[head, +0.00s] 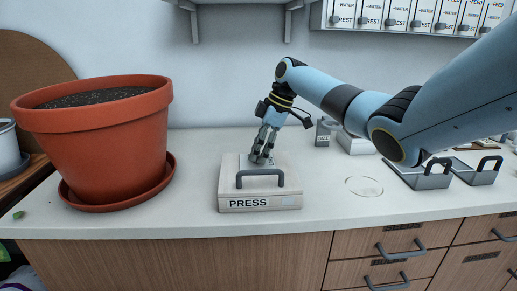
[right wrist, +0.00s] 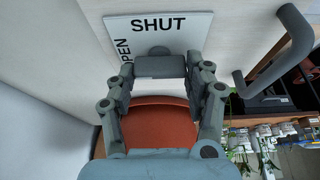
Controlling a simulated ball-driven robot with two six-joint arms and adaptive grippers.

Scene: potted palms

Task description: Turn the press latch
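The press (head: 232,204) is a pale box labelled PRESS on the counter, with a grey bar handle (head: 260,175) across its front. My right gripper (head: 261,155) points down at the top of the press, behind the handle. In the right wrist view, its two fingers close on either side of a short grey block, the press latch (right wrist: 160,66). The latch sits at the edge of a white plate (right wrist: 195,42) marked SHUT, with OPEN partly hidden at its left side. Which word the latch points to I cannot tell. My left gripper is out of view.
A large terracotta pot (head: 95,130) of soil stands on a saucer at the left. A clear round dish (head: 364,187) and grey handled trays (head: 425,177) lie to the right. A small SIZE-labelled block (head: 322,135) stands behind. A shelf bracket hangs above.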

